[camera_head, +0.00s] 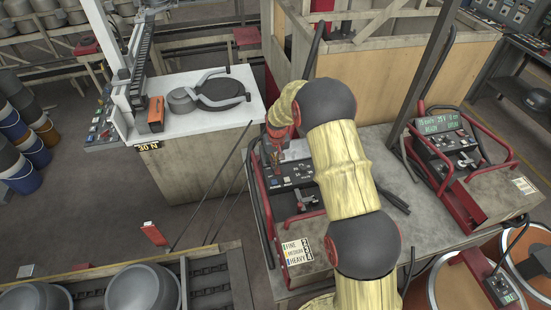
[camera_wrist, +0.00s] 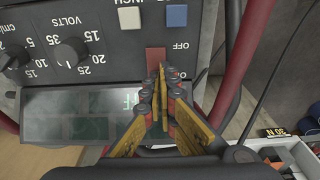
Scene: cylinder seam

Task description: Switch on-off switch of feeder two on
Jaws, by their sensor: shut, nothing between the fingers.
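A red rocker switch (camera_wrist: 156,54) sits on a dark feeder panel in the wrist view, with white lettering beside it that includes "OFF". My gripper (camera_wrist: 159,76) is shut and empty, its yellow and dark fingertips at the lower edge of the switch. The fingertips overlap the switch in the picture; I cannot tell whether they touch it. Its rocker position is unclear. In the head view my gripper (camera_head: 275,152) is over the near feeder's panel (camera_head: 290,182), and the switch is hidden. I see no number naming this feeder.
A red tubular guard (camera_wrist: 232,60) runs close by. Another feeder (camera_head: 445,140) with a lit green display stands at right. A white-topped bench (camera_head: 180,85) is at left.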

